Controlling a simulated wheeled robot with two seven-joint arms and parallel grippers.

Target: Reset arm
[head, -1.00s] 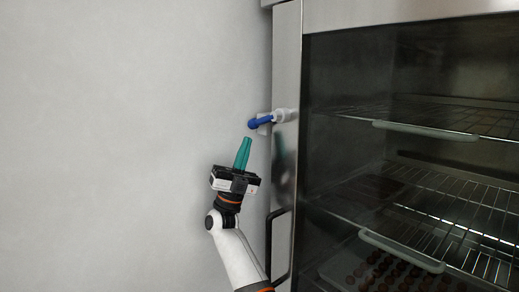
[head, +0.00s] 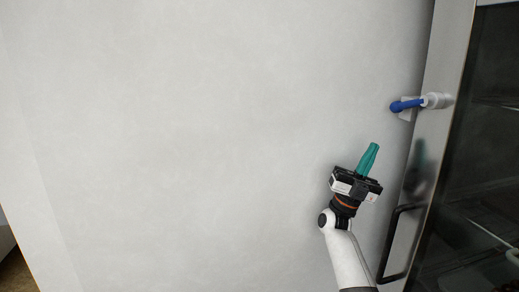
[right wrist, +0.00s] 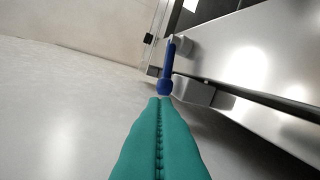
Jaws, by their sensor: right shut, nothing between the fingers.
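My right gripper (head: 370,149) has green fingers and points up in front of the pale wall, to the left of the steel cabinet. Its fingers are closed together with nothing between them, and they also show in the right wrist view (right wrist: 159,104). A blue-ended handle (head: 407,104) sticks out from the cabinet's side frame, above and to the right of the fingertips in the head view. In the right wrist view the blue handle (right wrist: 168,70) appears just beyond the fingertips; whether they touch it there I cannot tell. My left gripper is not in view.
The steel cabinet (head: 440,140) with a dark interior and wire racks fills the right edge. A black pull handle (head: 393,245) stands out from its front. The pale wall (head: 180,140) is bare, and the space left of my right arm is free.

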